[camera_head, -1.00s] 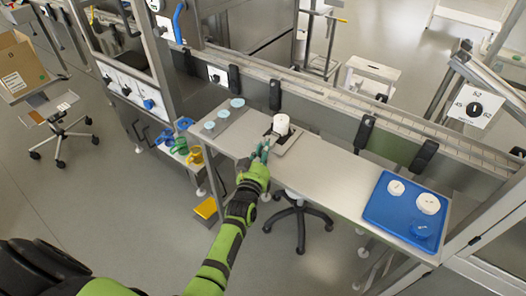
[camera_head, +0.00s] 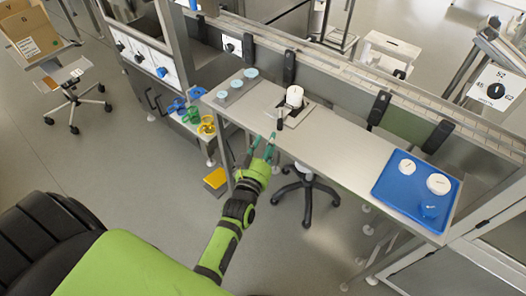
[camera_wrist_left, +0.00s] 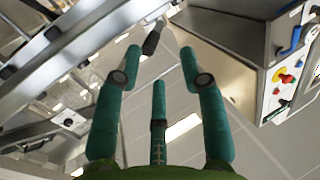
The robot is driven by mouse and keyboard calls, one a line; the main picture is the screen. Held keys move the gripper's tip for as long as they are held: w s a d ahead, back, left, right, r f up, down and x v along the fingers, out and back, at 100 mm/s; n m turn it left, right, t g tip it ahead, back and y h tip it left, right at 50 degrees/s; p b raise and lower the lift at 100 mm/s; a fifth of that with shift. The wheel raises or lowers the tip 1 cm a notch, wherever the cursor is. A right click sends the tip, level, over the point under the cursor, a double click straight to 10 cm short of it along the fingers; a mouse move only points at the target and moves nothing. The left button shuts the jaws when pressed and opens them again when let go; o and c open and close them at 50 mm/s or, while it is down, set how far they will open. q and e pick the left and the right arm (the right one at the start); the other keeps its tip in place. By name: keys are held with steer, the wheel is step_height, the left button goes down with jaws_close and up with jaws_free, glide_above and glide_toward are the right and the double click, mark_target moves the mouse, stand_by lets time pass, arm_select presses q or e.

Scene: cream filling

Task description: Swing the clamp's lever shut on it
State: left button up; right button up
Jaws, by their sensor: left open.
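A white cylindrical jar (camera_head: 294,97) stands upright in the clamp on a grey base plate (camera_head: 300,121) at the table's back middle. The clamp's dark lever (camera_head: 279,119) sticks up at the front left of the jar; whether it is fully shut is too small to tell. My left gripper (camera_head: 262,146) is at the table's front edge, apart from the lever, with its green fingers spread and empty. In the left wrist view, the fingers (camera_wrist_left: 160,65) are wide apart, and a black handle-like piece (camera_wrist_left: 152,40) shows beyond them. My right gripper is not in view.
A blue tray (camera_head: 385,193) with white round pieces and a blue one is at the table's right end. The table middle (camera_head: 345,145) is clear. A stool (camera_head: 304,180) stands below.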

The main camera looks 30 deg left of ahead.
arm_select(q)
steer(key=shift+s+d, duration=0.15)
steer(key=shift+s, duration=0.7)
steer(key=shift+s+d, duration=0.15)
steer(key=shift+s, duration=0.7)
steer(key=s+d+f+m+g+h, duration=0.1)
steer(key=s+d+f+g, duration=0.3)
steer(key=f, duration=0.6)
steer(key=s+f+m+g+h, duration=0.1)
steer(key=s+f+g, duration=0.1)
steer(key=s+f, duration=0.6)
steer(key=s+d+f+m+g+h, duration=0.1)
steer(key=s+d+f+g+h, duration=0.15)
steer(key=f, duration=0.95)
steer(key=s+a+f+g, duration=0.2)
steer(key=s+f, duration=0.2)
steer(key=s, duration=0.4)
steer(key=s+a+f+m+g+y, duration=0.1)
steer(key=s+a+f+g, duration=0.1)
steer(key=s, duration=0.7)
steer(key=s+a+f+g+y, duration=0.1)
steer(key=s+a+f+g, duration=0.1)
steer(key=s+f+g, duration=0.2)
steer(key=s+f, duration=0.2)
steer(key=s, duration=0.2)
steer(key=shift+s+a, duration=0.25)
steer(key=shift+s, duration=0.15)
steer(key=shift+f, duration=0.1)
